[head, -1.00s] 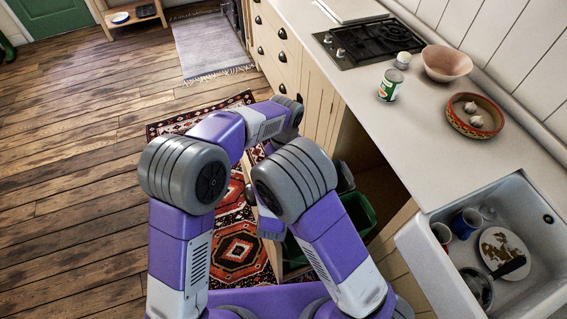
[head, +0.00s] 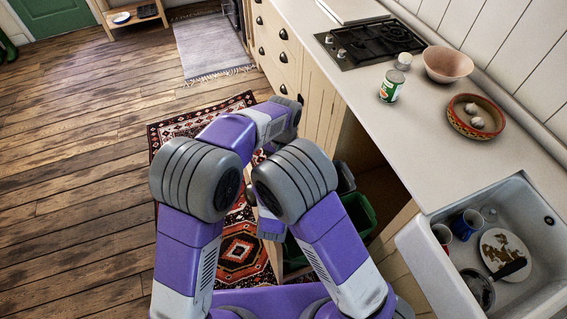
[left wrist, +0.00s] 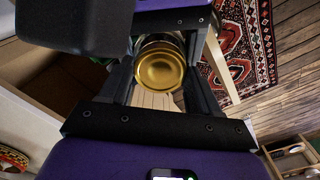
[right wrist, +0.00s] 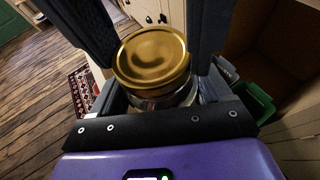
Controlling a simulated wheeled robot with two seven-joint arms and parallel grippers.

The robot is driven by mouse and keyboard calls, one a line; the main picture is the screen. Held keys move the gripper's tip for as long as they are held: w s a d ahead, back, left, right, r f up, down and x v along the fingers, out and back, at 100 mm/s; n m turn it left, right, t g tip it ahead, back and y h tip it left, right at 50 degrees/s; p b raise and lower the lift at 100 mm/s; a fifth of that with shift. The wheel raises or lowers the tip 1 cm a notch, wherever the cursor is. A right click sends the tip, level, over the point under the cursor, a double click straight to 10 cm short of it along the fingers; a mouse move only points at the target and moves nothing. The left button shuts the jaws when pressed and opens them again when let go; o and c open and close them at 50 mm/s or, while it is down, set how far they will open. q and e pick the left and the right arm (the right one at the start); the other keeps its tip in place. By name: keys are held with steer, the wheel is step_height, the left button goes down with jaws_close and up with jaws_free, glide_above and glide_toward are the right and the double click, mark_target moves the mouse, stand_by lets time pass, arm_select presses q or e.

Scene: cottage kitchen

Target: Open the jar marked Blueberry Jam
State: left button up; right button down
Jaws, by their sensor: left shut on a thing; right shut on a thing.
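A glass jar (right wrist: 170,101) with a gold metal lid (right wrist: 152,56) is between my two grippers, and the lid also shows in the left wrist view (left wrist: 160,69). No label can be read. My right gripper (right wrist: 163,88) is shut on the jar's glass body. My left gripper (left wrist: 162,56) is shut with its fingers on both sides of the lid. The lid sits on the jar; I cannot tell whether it is loose. In the head view, my arms hide the jar and both grippers.
The counter (head: 420,130) is at the right, with a green-labelled can (head: 391,88), a pink bowl (head: 447,64) and a garlic dish (head: 462,124). The sink (head: 530,215) holds dishes. A green bin (head: 360,212) is below the counter. Open floor (head: 80,180) lies to the left.

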arm_select(q)
steer(key=n, duration=0.2)
steer(key=shift+w+d+r+n, duration=0.1)
steer(key=shift+d+r+n, duration=0.05)
steer(key=shift+n, duration=0.15)
steer(key=o, duration=0.9)
steer(key=shift+c, duration=0.2)
steer(key=o, duration=0.3)
